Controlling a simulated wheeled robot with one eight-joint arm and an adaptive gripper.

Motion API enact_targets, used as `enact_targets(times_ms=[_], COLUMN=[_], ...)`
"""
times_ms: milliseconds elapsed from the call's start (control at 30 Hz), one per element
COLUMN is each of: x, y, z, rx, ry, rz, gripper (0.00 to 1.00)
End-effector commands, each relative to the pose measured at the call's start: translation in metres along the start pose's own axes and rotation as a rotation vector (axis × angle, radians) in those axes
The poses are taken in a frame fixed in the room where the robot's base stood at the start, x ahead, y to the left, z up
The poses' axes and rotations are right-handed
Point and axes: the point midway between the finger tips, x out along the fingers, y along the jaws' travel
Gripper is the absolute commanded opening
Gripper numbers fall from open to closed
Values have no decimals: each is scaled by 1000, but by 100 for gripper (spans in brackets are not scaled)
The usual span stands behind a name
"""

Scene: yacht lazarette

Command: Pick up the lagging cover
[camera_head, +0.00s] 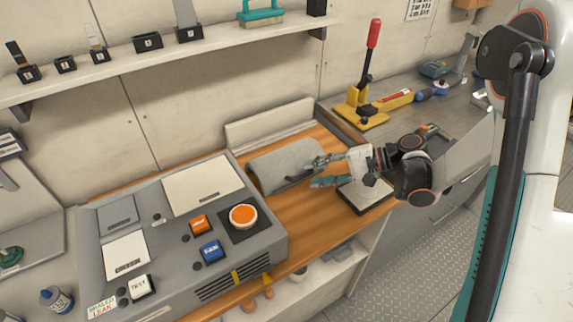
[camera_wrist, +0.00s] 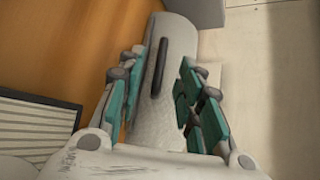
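The lagging cover (camera_head: 278,163) is a grey, rounded, half-pipe-like piece with a dark handle, lying on the wooden bench top. In the wrist view the cover (camera_wrist: 158,110) runs away from me between the fingers, its dark handle (camera_wrist: 160,68) along its top. My gripper (camera_head: 318,172) is at the cover's right end in the head view. In the wrist view my gripper (camera_wrist: 160,88) has its teal fingers spread, one on each side of the cover. They look very close to its sides; I cannot tell whether they touch.
A grey control console (camera_head: 180,235) with orange and blue buttons stands left of the cover. A grey-topped block (camera_head: 365,193) lies under my wrist. A yellow press with a red-handled lever (camera_head: 362,108) stands behind. A shelf (camera_head: 120,62) runs along the wall.

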Motion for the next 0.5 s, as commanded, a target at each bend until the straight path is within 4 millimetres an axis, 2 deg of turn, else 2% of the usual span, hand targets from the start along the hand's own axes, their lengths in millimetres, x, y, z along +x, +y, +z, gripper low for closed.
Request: enact_targets(times_ms=[33,133,367,500], x=[9,19,20,19], y=[3,2,0,0], z=[-1,-1,-1,-1], rx=[-1,0,1,1], ry=[-1,-1,1,1], rz=[1,1,0,0], gripper=[33,33,33,1])
